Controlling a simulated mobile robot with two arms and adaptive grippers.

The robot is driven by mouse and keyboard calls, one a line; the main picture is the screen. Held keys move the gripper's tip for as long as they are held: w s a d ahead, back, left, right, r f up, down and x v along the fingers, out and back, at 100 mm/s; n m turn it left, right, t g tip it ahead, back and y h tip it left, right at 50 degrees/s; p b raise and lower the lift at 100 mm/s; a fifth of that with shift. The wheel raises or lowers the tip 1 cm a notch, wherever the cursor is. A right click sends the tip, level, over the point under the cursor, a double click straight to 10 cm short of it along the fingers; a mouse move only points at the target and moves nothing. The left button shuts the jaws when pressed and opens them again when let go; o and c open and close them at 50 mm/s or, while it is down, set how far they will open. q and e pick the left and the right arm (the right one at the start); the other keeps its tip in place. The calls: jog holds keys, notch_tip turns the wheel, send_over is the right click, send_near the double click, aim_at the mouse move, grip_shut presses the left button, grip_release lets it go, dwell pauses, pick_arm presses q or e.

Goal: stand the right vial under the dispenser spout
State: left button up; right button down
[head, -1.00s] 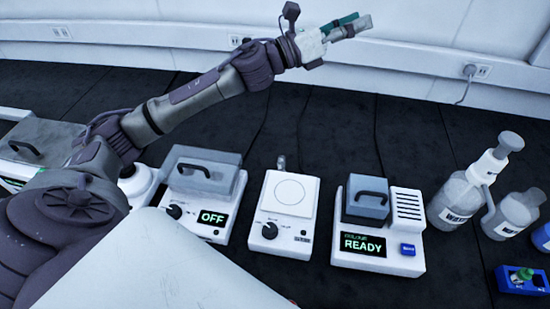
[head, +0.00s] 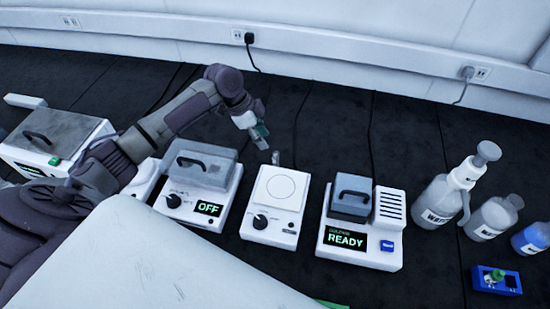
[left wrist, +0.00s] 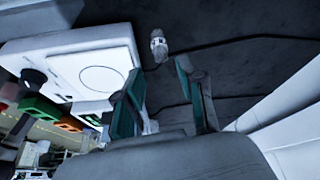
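My left gripper (head: 259,134) hangs open and empty above the dark bench, behind the white stirrer plate. In the left wrist view its two green-padded fingers (left wrist: 165,100) are apart. A small clear glass piece (head: 276,158) stands at the back edge of the stirrer, just beyond the fingers; it also shows in the left wrist view (left wrist: 158,46). I cannot tell whether it is a vial. A small blue rack (head: 484,287) at the lower right holds a green-topped piece (head: 497,275). A pump-topped bottle marked water (head: 437,205) stands behind it. My right gripper is not seen.
The stirrer (head: 272,226) stands between a lidded unit reading OFF (head: 208,209) and one reading READY (head: 346,240). Two more bottles, one clear (head: 490,220) and one blue-labelled (head: 533,241), stand at the right. The bench behind the instruments is mostly clear, with cables.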

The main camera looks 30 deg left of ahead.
aim_at(274, 153)
pick_arm(q)
jog(key=x, duration=0.4)
jog(key=shift+d+f+p, duration=0.25)
jog(key=shift+f+p, duration=0.1)
jog(key=p+x, duration=0.1)
jog(key=x, duration=0.2)
jog(key=shift+w+d+f, duration=0.15)
jog(key=shift+d+f, duration=0.1)
jog(key=shift+f, duration=0.05)
jog(key=shift+w+d+f, duration=0.1)
jog(key=shift+f, duration=0.3)
jog(key=c, duration=0.6)
jog(key=shift+c, duration=0.2)
